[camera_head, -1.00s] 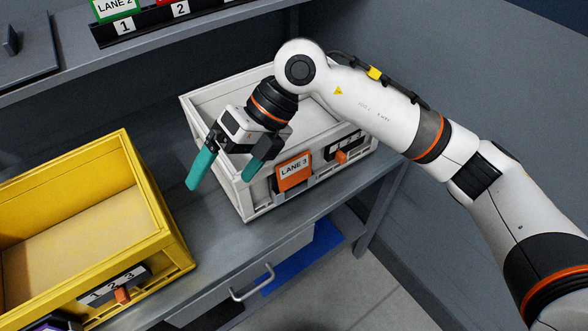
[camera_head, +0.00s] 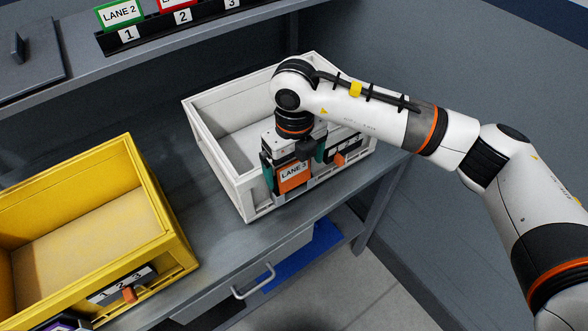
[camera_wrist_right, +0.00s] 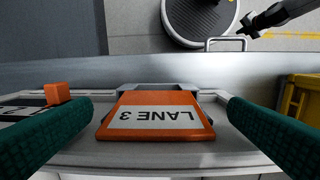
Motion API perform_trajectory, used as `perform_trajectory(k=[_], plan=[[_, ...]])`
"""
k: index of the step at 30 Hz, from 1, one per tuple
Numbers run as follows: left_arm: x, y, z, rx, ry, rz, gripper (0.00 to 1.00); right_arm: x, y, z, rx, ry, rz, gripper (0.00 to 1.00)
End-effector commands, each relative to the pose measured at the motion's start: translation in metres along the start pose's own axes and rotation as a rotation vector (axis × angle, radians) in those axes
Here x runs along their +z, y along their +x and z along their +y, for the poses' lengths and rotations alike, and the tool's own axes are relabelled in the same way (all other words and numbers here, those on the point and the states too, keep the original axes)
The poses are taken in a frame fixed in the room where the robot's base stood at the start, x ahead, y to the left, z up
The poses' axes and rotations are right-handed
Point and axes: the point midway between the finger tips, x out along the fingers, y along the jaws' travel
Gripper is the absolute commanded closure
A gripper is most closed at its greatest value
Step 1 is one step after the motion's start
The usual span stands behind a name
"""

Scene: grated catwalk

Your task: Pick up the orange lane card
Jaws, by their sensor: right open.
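The orange lane card (camera_head: 294,177), marked LANE 3, sits upright in a holder on the front wall of the white crate (camera_head: 228,185). My right gripper (camera_head: 288,181) is at that wall with its teal fingers on either side of the card. In the right wrist view the card (camera_wrist_right: 156,117) lies between the two open fingers, with a gap on each side, so it is not gripped.
A yellow crate (camera_head: 158,245) stands at the left on the grey bench. A shelf above holds green and red lane cards (camera_head: 120,13) in a numbered rack. An orange tab (camera_head: 340,159) sits beside the card on the white crate. A drawer handle (camera_head: 253,284) juts out below.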

Motion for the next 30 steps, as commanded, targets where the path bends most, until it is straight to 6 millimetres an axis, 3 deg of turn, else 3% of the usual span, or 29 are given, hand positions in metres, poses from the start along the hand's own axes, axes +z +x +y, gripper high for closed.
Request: perform_trajectory(k=[3, 7, 16, 17, 25, 30], plan=[[0.002, -0.016, 0.000, 0.000, 0.000, 0.000, 1.00, -0.001, 0.015, 0.003, -0.002, 0.002, -0.006, 0.02], [0.002, -0.020, 0.000, 0.000, 0.000, 0.000, 1.00, -0.002, 0.034, 0.003, -0.001, 0.001, -0.004, 0.02], [0.002, -0.020, 0.000, 0.000, 0.000, 0.000, 1.00, -0.003, 0.043, 0.003, -0.001, -0.001, 0.000, 0.02], [0.002, -0.020, 0.000, 0.000, 0.000, 0.000, 1.00, -0.003, 0.043, 0.003, -0.001, -0.001, 0.000, 0.03], [0.002, -0.020, 0.000, 0.000, 0.001, 0.000, 1.00, -0.003, 0.042, 0.003, -0.001, 0.000, 0.000, 0.48], [0.002, -0.020, 0.000, -0.001, 0.001, 0.001, 1.00, -0.003, 0.042, 0.003, -0.001, 0.000, 0.000, 0.50]])
